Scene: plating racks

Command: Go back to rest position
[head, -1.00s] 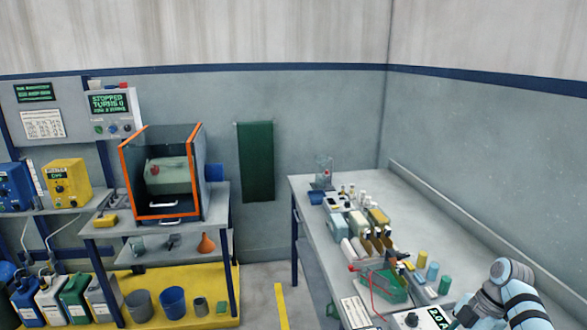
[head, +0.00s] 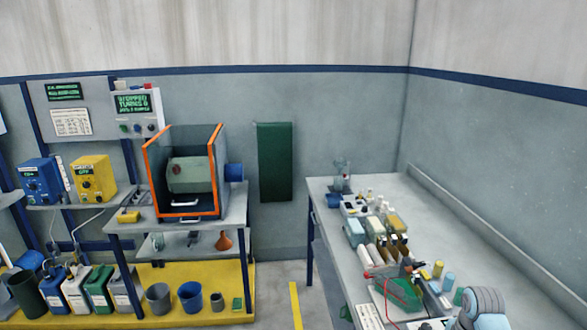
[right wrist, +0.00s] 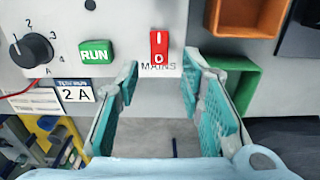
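My right gripper (right wrist: 165,110) is open in the right wrist view, with its two teal-padded fingers apart and nothing between them. Past the fingertips is a grey panel with a red MAINS rocker switch (right wrist: 159,50), a green RUN button (right wrist: 96,52) and a black dial (right wrist: 33,48). I cannot tell whether the fingers touch the panel. In the head view only a grey-blue part of my right arm shows at the bottom right edge, and its fingers are hidden. My left gripper is in neither view.
On the left, an orange-framed enclosure (head: 148,175) stands on a table above a yellow platform (head: 240,300) with cans and buckets. Open floor with a yellow stripe (head: 295,305) lies between.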

